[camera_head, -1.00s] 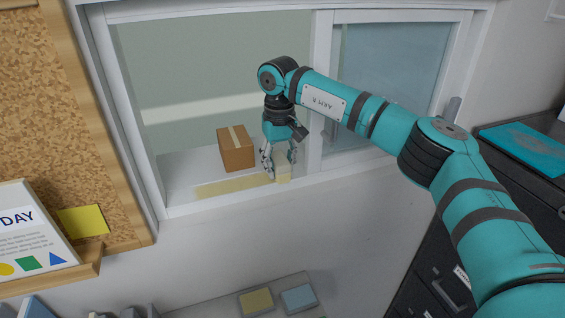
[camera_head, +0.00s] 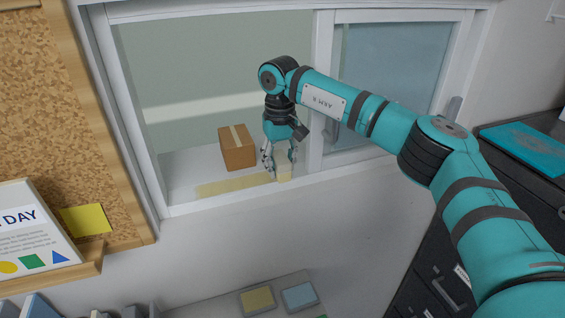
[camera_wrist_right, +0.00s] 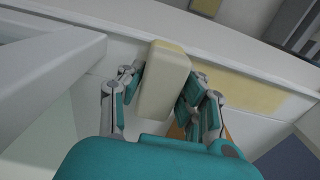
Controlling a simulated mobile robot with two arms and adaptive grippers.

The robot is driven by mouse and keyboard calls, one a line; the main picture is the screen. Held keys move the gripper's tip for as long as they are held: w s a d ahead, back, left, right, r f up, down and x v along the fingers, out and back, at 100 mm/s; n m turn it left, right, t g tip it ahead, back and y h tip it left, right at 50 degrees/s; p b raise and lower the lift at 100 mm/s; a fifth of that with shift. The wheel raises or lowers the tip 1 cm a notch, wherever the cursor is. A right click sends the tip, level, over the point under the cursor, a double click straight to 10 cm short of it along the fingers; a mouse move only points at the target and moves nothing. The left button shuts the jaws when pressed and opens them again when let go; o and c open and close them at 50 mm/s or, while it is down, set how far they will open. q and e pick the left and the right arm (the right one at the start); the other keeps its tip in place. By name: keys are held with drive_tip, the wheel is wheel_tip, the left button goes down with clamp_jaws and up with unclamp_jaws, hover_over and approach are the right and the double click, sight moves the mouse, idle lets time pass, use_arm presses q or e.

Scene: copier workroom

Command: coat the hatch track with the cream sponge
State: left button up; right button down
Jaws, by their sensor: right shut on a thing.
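My right gripper (camera_head: 280,160) is shut on the cream sponge (camera_head: 284,173), with one finger on either side of it. The sponge, a pale block, also shows between the fingers in the right wrist view (camera_wrist_right: 165,82). It is down at the hatch track (camera_head: 180,196), the white sill along the bottom of the window frame. A yellowish coated strip (camera_head: 225,187) runs along the track to the left of the sponge. The strip shows in the right wrist view (camera_wrist_right: 245,88) too. Whether the sponge touches the track is hard to tell. My left gripper is not in view.
A brown box (camera_head: 237,148) stands on the sill behind the strip. The sliding pane (camera_head: 385,85) covers the hatch's right side. A corkboard (camera_head: 75,110) hangs at left. Below are a yellow pad (camera_head: 257,300) and a blue pad (camera_head: 298,297). Dark drawers (camera_head: 440,270) stand at right.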

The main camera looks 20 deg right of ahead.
drive_tip(key=shift+d+f, duration=0.25)
drive_tip(key=shift+d, duration=0.15)
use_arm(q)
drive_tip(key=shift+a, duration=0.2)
use_arm(e)
drive_tip(key=shift+w+a, duration=0.1)
drive_tip(key=shift+a+r, duration=0.1)
drive_tip(key=shift+a, duration=0.15)
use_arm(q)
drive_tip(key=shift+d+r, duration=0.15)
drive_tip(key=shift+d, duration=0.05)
use_arm(e)
drive_tip(key=shift+a, duration=0.15)
drive_tip(key=shift+d, duration=0.4)
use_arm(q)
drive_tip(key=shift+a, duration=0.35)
use_arm(e)
drive_tip(key=shift+a+r, duration=0.1)
